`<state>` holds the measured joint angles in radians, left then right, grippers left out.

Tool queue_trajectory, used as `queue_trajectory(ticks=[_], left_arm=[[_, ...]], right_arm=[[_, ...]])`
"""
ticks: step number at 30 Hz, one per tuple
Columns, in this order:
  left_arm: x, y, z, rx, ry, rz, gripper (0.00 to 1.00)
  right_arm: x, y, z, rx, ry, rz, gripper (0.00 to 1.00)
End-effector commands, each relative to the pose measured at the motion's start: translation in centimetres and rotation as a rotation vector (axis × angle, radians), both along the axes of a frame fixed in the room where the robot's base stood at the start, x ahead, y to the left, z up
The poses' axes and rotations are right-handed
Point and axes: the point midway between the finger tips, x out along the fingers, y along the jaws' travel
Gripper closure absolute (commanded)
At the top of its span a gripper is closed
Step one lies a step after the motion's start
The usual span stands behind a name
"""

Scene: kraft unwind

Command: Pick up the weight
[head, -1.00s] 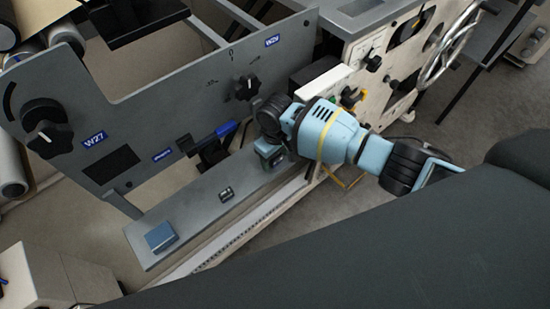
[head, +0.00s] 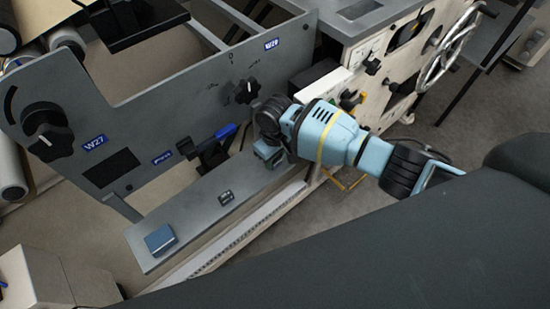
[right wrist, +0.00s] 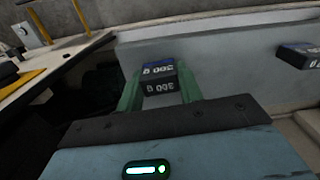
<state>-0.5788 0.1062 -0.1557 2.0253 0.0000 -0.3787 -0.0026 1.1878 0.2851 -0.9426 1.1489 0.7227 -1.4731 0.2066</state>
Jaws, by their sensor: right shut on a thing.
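In the right wrist view, a small dark block-shaped weight (right wrist: 160,78) with a blue top and white, upside-down lettering sits between the two green fingers of my right gripper (right wrist: 160,92). The fingers are shut on its sides. It appears to be at the grey ledge; I cannot tell whether it still touches it. In the head view my right gripper (head: 268,156) is over the far end of the ledge, and the held weight is hidden by the gripper and wrist. My left gripper is not in view.
A blue-handled lever (head: 225,131) stands close left of the gripper.

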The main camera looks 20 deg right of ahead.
Motion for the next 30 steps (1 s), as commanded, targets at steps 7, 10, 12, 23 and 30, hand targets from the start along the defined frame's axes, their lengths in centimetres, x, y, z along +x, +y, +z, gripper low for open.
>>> queue_trajectory(ticks=[7,10,12,23,30], left_arm=[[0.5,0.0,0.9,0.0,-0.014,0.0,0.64],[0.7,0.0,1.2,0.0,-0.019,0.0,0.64],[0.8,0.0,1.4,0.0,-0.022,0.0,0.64],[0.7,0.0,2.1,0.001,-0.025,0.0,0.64],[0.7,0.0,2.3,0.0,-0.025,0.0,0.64]], right_arm=[[0.2,0.0,3.3,0.003,-0.005,0.0,0.96],[-1.3,1.5,3.4,0.003,-0.002,0.005,0.96],[-2.5,2.7,3.6,0.004,-0.001,0.005,0.96],[-8.5,9.0,4.3,0.003,-0.002,0.003,0.96],[-10.6,11.1,4.5,0.002,-0.001,0.0,0.96]])
